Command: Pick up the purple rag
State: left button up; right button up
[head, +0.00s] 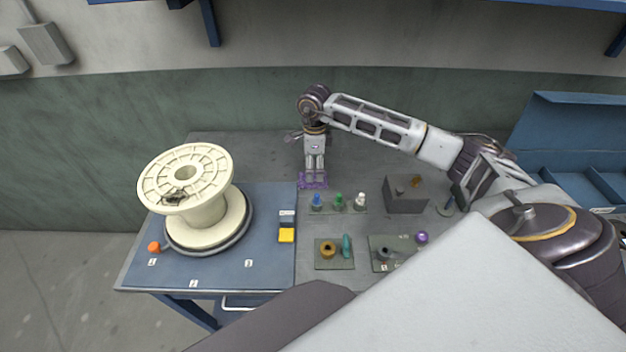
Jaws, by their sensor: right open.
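The purple rag (313,180) lies on the grey table top, just right of the blue mat's edge. My right gripper (314,174) points straight down at the rag, its fingertips at or just above the cloth. The gripper is open, and its fingers hide part of the rag. I cannot tell whether the fingertips touch the cloth. My left gripper is not in view.
A grey box (405,204) is farther right.

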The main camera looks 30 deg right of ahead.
aim_at(314, 175)
jog(key=shift+f+p, duration=0.3)
jog(key=shift+f, duration=2.3)
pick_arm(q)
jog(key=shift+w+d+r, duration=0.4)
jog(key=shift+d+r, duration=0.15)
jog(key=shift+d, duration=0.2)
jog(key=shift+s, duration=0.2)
pick_arm(e)
jog(key=c, duration=1.1)
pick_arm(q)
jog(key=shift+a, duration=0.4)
